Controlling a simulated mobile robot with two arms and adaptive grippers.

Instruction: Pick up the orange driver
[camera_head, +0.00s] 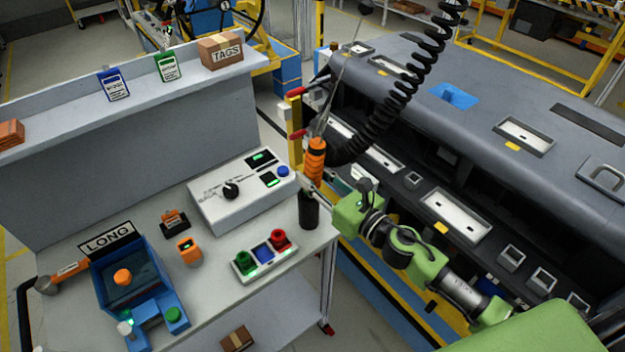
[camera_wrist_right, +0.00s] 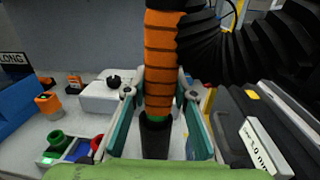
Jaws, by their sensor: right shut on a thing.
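The orange driver (camera_head: 316,158) stands upright at the right edge of the white bench, with a black coiled hose (camera_head: 400,95) attached near its top. It has an orange grip with dark bands and fills the middle of the right wrist view (camera_wrist_right: 160,62). My right gripper (camera_head: 312,188) reaches in from the right and is shut on the driver, one finger on each side. A black cylindrical holder (camera_head: 309,212) is directly below the driver and also shows in the wrist view (camera_wrist_right: 155,140). I cannot tell whether the driver's lower end is inside it. My left gripper is not in view.
A white control box (camera_head: 215,205) and a tray with green, blue and red caps (camera_head: 243,262) lie left of the holder. A blue fixture (camera_head: 150,290) stands at the front left. The large dark dashboard module (camera_head: 480,110) is close on the right.

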